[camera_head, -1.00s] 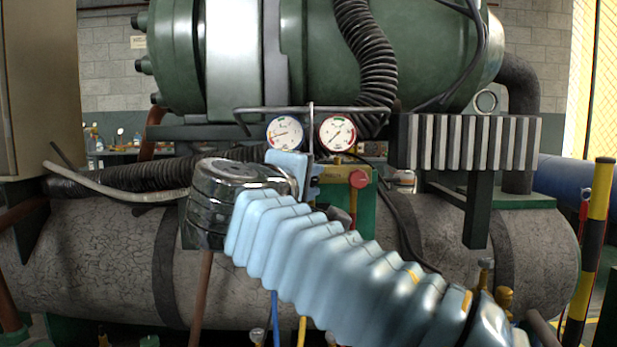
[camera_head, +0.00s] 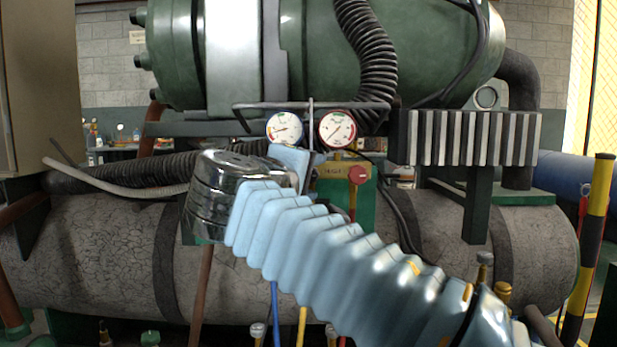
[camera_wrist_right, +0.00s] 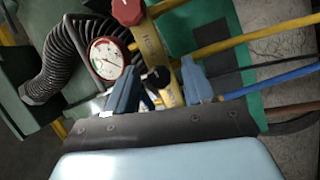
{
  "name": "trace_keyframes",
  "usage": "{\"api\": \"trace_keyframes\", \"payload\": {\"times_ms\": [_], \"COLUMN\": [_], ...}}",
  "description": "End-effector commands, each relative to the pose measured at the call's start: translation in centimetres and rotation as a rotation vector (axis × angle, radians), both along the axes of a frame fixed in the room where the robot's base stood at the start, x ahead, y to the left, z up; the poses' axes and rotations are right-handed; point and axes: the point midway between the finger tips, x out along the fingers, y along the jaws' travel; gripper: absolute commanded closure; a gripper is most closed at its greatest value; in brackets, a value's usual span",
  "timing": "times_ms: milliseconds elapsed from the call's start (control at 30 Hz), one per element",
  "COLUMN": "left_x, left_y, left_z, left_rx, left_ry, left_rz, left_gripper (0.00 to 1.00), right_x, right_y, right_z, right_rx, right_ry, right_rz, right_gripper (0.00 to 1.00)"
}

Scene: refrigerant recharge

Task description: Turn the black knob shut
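The black knob (camera_wrist_right: 158,76) shows in the right wrist view on the yellow manifold body (camera_wrist_right: 152,48). My right gripper (camera_wrist_right: 160,66) has its two blue fingers apart, one on each side of the knob. A gap shows between the knob and the right-hand finger; I cannot tell if the left-hand one touches it. In the head view my right gripper (camera_head: 290,162) is just below the gauges, and the wrist hides the black knob. My left gripper is in neither view.
A blue-rimmed gauge (camera_head: 284,129) and a red-rimmed gauge (camera_head: 337,128) sit above the manifold. A red knob (camera_head: 358,174) is right of my gripper. A black corrugated hose (camera_wrist_right: 62,52) and yellow, blue and red hoses run close by. A finned block (camera_head: 473,138) stands at the right.

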Motion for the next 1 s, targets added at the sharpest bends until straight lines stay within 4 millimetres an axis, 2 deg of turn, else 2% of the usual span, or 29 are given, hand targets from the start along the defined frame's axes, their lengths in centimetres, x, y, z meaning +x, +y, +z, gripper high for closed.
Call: {"api": "trace_keyframes", "payload": {"times_ms": [167, 267, 367, 700, 833, 1000], "left_x": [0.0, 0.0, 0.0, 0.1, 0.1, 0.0], "left_y": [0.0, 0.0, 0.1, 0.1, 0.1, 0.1], "left_z": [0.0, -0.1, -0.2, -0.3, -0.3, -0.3], "left_rx": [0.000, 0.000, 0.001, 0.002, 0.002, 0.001], "left_ry": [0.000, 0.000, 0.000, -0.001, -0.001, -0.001], "left_rz": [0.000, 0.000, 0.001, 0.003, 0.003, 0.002], "left_gripper": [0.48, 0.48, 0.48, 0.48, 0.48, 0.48], "right_x": [-0.1, -0.8, -2.5, -9.9, -11.7, -12.7], "right_y": [0.0, 0.4, 1.0, 4.1, 4.8, 5.1], "right_z": [0.1, 0.2, 0.3, 1.0, 1.2, 1.2], "right_rx": [0.000, 0.001, 0.000, 0.000, 0.000, 0.000], "right_ry": [-0.001, -0.002, -0.003, -0.002, -0.001, 0.000], "right_rz": [0.001, 0.002, 0.003, 0.003, 0.002, 0.001], "right_gripper": [0.48, 0.48, 0.48, 0.48, 0.48, 0.48]}}
